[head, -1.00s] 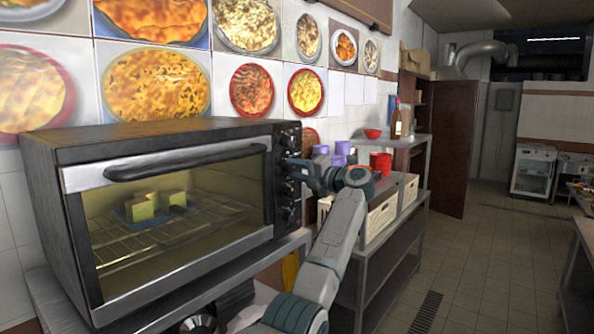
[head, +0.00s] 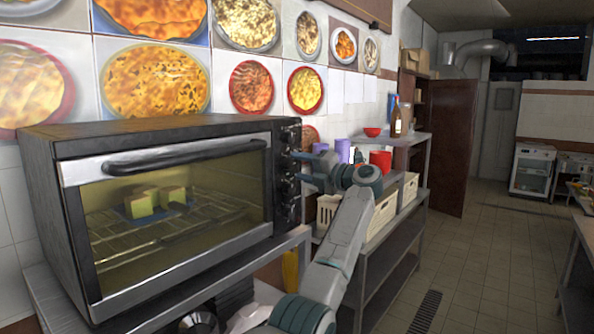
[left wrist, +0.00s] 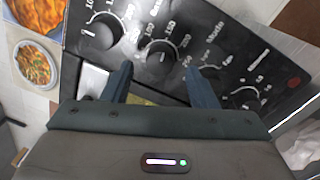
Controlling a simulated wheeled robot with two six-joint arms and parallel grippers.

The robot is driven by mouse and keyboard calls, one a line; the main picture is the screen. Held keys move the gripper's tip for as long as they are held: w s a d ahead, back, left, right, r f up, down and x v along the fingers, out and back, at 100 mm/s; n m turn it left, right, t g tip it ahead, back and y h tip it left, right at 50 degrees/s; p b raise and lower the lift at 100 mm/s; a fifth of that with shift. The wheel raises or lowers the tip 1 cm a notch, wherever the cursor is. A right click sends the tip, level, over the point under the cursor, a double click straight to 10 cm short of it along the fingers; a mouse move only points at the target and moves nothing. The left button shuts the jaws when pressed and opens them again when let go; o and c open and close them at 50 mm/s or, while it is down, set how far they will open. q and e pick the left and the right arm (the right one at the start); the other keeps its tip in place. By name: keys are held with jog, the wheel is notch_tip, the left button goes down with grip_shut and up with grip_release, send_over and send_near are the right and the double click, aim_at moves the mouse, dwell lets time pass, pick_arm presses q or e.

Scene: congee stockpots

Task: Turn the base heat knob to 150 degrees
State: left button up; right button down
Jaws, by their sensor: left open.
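The oven's black control panel (left wrist: 140,30) fills the top of the left wrist view, with several round knobs in a row. A knob with a temperature scale (left wrist: 160,55) lies just ahead of and between the fingertips of my open left gripper (left wrist: 160,78). Another temperature knob (left wrist: 100,32) is to its left. Knobs for other settings are to the right, one partly hidden by a finger. I cannot read which temperature knob is the base heat one. In the head view my left gripper (head: 301,157) points at the panel (head: 288,195) from the right. Contact cannot be told.
The oven (head: 160,135) stands on a metal table (head: 215,272), with pale food blocks behind its glass door. Behind my arm are purple cups (head: 342,150), red cups (head: 380,161) and cream crates (head: 382,213) on a shelf. The tiled floor (head: 480,260) to the right is clear.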

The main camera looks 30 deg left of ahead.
pick_arm(q)
jog(key=d+b, duration=0.2)
jog(key=d, duration=0.6)
jog(key=shift+s+d+f+b, duration=0.2)
jog(key=shift+s+d+b, duration=0.05)
jog(key=shift+d+b, duration=0.1)
